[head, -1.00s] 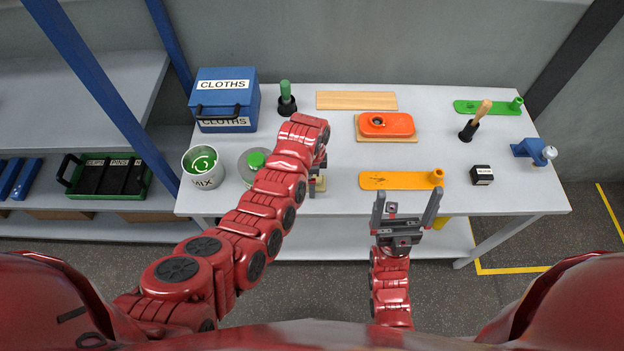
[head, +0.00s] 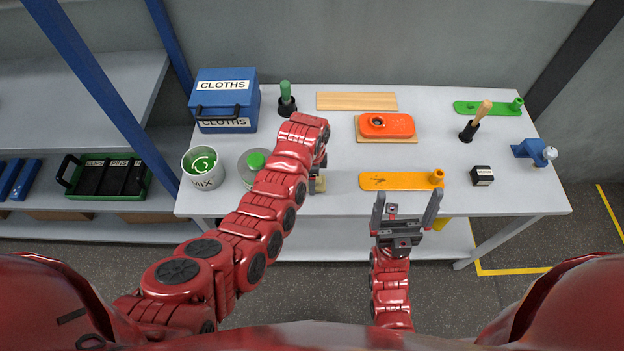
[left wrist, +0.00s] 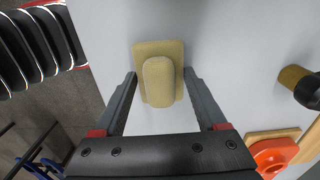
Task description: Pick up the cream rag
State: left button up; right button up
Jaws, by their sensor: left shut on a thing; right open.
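The cream rag (left wrist: 160,82) is a folded pad with a raised ridge on the pale worktop, in the left wrist view. My left gripper (left wrist: 159,78) has a finger on each side of the ridge and is shut on it. In the head view the rag (head: 320,185) shows only as a small cream patch, mostly hidden behind my left gripper (head: 318,178). My right gripper (head: 407,206) is open and empty at the table's front edge.
An orange plate (head: 400,181) with a post lies right of the rag. A blue CLOTHS box (head: 225,100) stands at the back left. The worktop (head: 340,150) behind the rag is clear.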

pick_arm(q)
jog(key=shift+r+b, duration=0.4)
jog(key=shift+b, duration=0.1)
jog(key=shift+w+r+b, duration=0.1)
jog(key=shift+r+b, duration=0.5)
jog(key=shift+b, duration=0.05)
jog(key=shift+s+d+r, duration=0.2)
jog(key=shift+s+r, duration=0.05)
jog(key=shift+s, duration=0.4)
jog(key=shift+s+d+r, duration=0.2)
jog(key=shift+s, duration=0.4)
jog(key=s+p, duration=0.1)
jog(key=s+r+p, duration=0.1)
jog(key=s, duration=0.1)
jog(key=s+d+p, duration=0.1)
jog(key=shift+s+d+r, duration=0.1)
jog(key=shift+s+r, duration=0.15)
jog(key=s+d+p, duration=0.2)
jog(key=s, duration=0.6)
jog(key=shift+s, duration=0.35)
jog(key=shift+r, duration=0.1)
jog(key=o, duration=0.9)
jog(key=shift+c, duration=0.2)
jog(key=c, duration=0.7)
jog(key=shift+w+d, duration=0.1)
